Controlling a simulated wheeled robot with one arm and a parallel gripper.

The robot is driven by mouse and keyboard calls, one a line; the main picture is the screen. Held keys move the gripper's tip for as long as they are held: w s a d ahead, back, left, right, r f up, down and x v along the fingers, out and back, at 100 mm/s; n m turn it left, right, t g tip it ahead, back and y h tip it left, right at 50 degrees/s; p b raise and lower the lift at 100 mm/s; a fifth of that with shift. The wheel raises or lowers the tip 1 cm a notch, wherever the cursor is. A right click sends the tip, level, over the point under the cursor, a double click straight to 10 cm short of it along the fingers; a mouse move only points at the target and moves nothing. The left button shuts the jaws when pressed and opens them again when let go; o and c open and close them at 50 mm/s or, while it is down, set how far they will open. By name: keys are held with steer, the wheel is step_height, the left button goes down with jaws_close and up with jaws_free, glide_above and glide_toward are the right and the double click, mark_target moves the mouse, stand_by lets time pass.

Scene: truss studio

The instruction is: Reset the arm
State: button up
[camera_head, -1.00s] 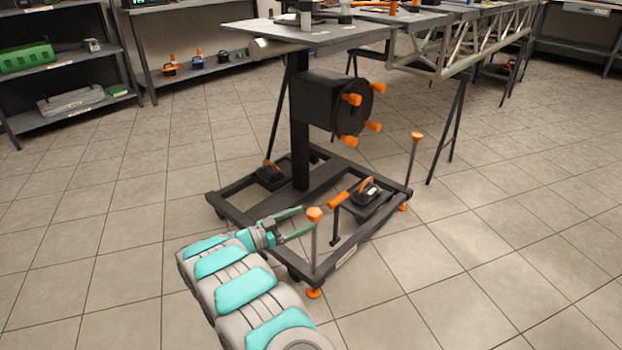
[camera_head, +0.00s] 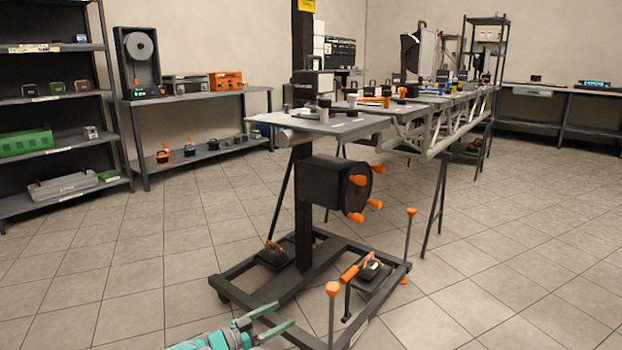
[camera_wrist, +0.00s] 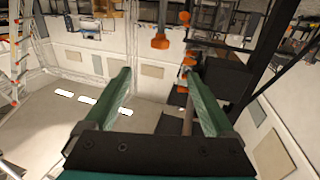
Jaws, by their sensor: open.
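My gripper (camera_head: 270,319) shows at the bottom of the head view, with its two green fingers apart and nothing between them. The wrist view also shows my gripper (camera_wrist: 160,98) open and empty. It is beside the front left of a dark wheeled stand (camera_head: 185,302), near an upright post with an orange knob (camera_head: 332,289). I cannot tell the exact gap to the post. In the wrist view an orange knob (camera_wrist: 161,40) appears beyond the fingertips. Most of my arm is out of the head view.
The stand carries a black drum with orange handles (camera_head: 340,188) and a grey tabletop (camera_head: 335,126). A long truss (camera_head: 450,130) runs back to the right. Shelves (camera_head: 60,148) stand at the left, with a bench (camera_head: 200,97) behind. The tiled floor (camera_head: 500,260) at right is clear.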

steer(key=w+a+r+n+t+y, duration=0.2)
steer(key=w+r+y, duration=0.4)
steer(key=r, duration=0.1)
steer(key=w+a+r+n+t+y, duration=0.2)
steer(key=w+a+r+y, duration=0.1)
steer(key=w+r+y, duration=0.4)
steer(key=s+r+n+g+y+p, duration=0.1)
steer(key=s+r+n+g+y, duration=0.2)
steer(key=s+r+n+y, duration=0.45)
steer(key=s+d+f+g+h, duration=0.1)
steer(key=s+d+g, duration=0.3)
steer(key=s+d, duration=0.5)
steer(key=s+d+f+g+h+p, duration=0.1)
steer(key=s+d+g+h, duration=0.2)
steer(key=s+d, duration=0.7)
steer(key=s+d+f+g+h, duration=0.1)
steer(key=s+d+g, duration=0.5)
steer(key=s, duration=2.9)
steer(key=d+h, duration=0.1)
steer(key=d, duration=0.3)
steer(key=shift+s+d+f+m+p, duration=0.15)
steer(key=shift+d+f+m+p, duration=0.05)
steer(key=shift+f+m+p, duration=0.15)
